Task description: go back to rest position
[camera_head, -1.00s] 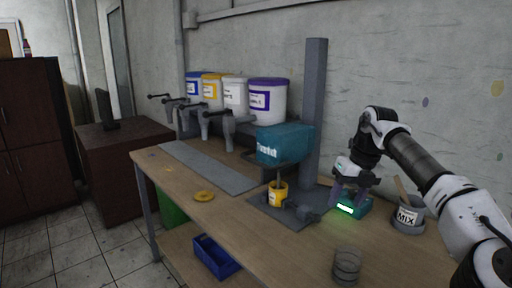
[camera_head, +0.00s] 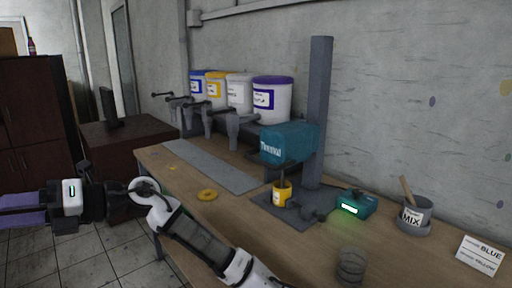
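My gripper (camera_head: 20,209) is at the far left of the head view, held out over the floor in front of the table's left end. Its purple fingers point left and run to the picture edge, so I cannot tell whether they are open or shut. My arm crosses the lower left of the view, in front of the table (camera_head: 236,222). No object shows at the visible part of the fingers.
On the table stand a teal mixer (camera_head: 289,143) over a yellow can (camera_head: 282,193), a teal device with a lit display (camera_head: 356,203), a MIX pot (camera_head: 416,215), a yellow ring (camera_head: 207,195) and a sign (camera_head: 480,255). Paint buckets (camera_head: 271,99) stand at the back.

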